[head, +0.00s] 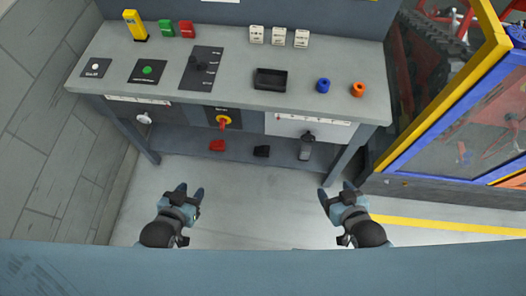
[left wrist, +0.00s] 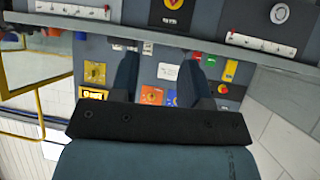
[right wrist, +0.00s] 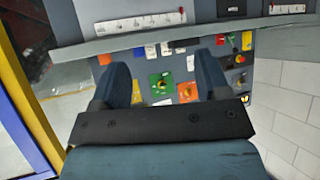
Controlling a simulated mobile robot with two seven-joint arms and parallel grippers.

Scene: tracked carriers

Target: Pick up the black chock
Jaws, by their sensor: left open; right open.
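A small black chock (head: 262,151) lies on the low shelf under the workbench in the head view, between a red chock (head: 217,146) and a dark bottle. My left gripper (head: 189,190) is open and empty in front of the bench, below and left of the black chock in the picture. My right gripper (head: 336,189) is open and empty, below and right of it. Both grippers are apart from the shelf. The wrist views show open fingers of the left gripper (left wrist: 155,80) and right gripper (right wrist: 163,78); I cannot make out the chock there.
The bench top (head: 225,88) overhangs the shelf and carries a black tray (head: 270,79), a blue ring (head: 323,85), an orange ring (head: 358,89) and switches. The bottle (head: 306,146) stands right of the chock. A yellow and blue frame (head: 445,95) is at right. The floor before the bench is clear.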

